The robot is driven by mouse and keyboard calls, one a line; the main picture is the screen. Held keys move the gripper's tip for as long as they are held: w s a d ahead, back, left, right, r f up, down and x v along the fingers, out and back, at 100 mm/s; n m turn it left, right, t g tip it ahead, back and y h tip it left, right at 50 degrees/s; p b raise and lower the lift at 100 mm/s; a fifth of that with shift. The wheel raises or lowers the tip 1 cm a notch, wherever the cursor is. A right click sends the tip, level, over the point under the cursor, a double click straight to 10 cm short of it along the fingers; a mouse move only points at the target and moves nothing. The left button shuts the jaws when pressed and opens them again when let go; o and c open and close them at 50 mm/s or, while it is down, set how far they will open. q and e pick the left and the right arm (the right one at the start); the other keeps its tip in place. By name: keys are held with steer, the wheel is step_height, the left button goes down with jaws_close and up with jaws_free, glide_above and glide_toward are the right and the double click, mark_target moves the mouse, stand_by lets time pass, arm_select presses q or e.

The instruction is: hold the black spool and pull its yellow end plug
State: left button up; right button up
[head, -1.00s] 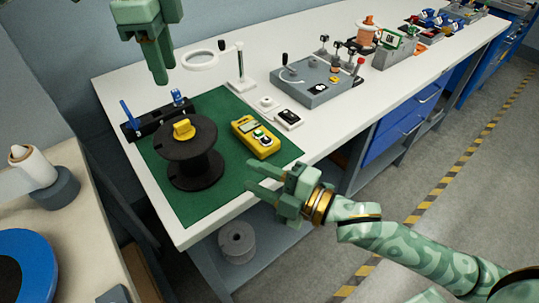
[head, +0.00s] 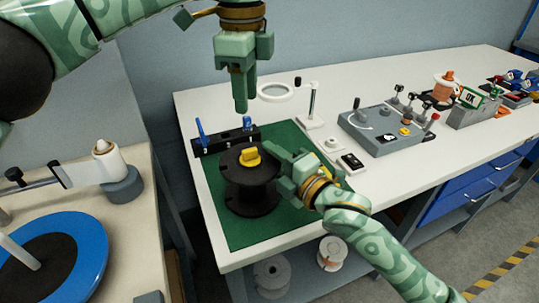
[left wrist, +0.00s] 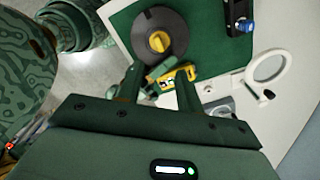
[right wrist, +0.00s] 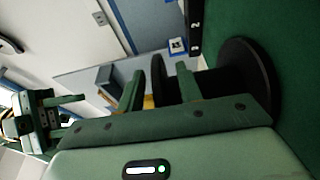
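The black spool (head: 251,197) stands upright on the green mat (head: 225,228). Its yellow end plug (head: 249,157) sits in the top flange; it also shows in the left wrist view (left wrist: 159,41). My left gripper (head: 240,108) points down above and behind the spool, empty, its fingers apart in the left wrist view (left wrist: 158,92). My right gripper (head: 279,166) is at the spool's right side, fingers apart. In the right wrist view its fingers (right wrist: 160,88) overlap the top flange (right wrist: 158,76), with the lower flange (right wrist: 256,75) to the right. Contact cannot be told.
A black rack with blue-handled tools (head: 222,143) and a magnifier ring (head: 276,92) stand behind. A grey lever box (head: 385,132) is farther right.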

steer(key=shift+w+a, duration=0.45)
steer(key=shift+w, duration=0.1)
